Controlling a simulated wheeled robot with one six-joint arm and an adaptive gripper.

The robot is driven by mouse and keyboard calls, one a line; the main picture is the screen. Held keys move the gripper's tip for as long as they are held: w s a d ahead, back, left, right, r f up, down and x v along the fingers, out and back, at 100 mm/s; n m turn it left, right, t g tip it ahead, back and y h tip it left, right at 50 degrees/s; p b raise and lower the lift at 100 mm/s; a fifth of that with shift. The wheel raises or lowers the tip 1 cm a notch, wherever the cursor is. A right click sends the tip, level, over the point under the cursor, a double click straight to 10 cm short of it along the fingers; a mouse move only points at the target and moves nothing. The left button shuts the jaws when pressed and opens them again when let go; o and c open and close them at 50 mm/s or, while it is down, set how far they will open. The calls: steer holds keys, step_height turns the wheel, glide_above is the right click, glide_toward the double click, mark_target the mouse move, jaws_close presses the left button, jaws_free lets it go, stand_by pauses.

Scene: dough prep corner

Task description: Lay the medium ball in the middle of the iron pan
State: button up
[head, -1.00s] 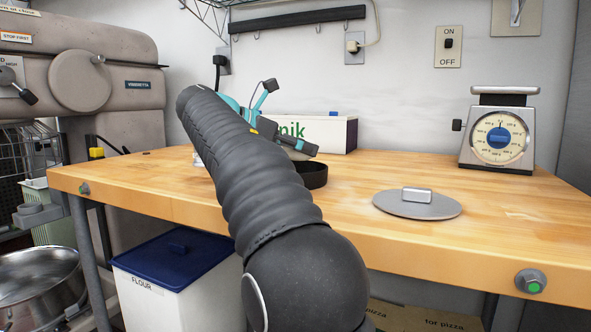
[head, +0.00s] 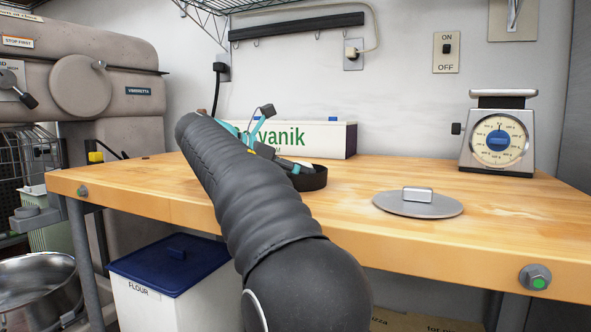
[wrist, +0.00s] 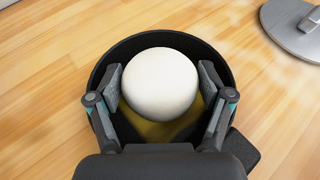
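The medium ball (wrist: 160,84) is white and round, and sits between the two fingers of my gripper (wrist: 160,88) in the wrist view. Whether the ball touches the floor cannot be told. In the head view the pan (head: 316,181) stands on the bench, and my gripper (head: 298,167) reaches down into it, mostly hidden by my arm.
A grey lid (head: 380,207) with a handle lies right of the pan on the wooden bench (head: 450,235). A dial scale (head: 497,150) stands at the back right. A white box (head: 325,139) stands behind the pan.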

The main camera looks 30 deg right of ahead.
stand_by(0.3)
steer(key=shift+a+r, duration=0.1)
steer(key=shift+r, duration=0.2)
steer(key=p+v, duration=0.4)
steer(key=v, duration=0.7)
steer(key=shift+a+r, duration=0.15)
steer(key=shift+a, duration=0.25)
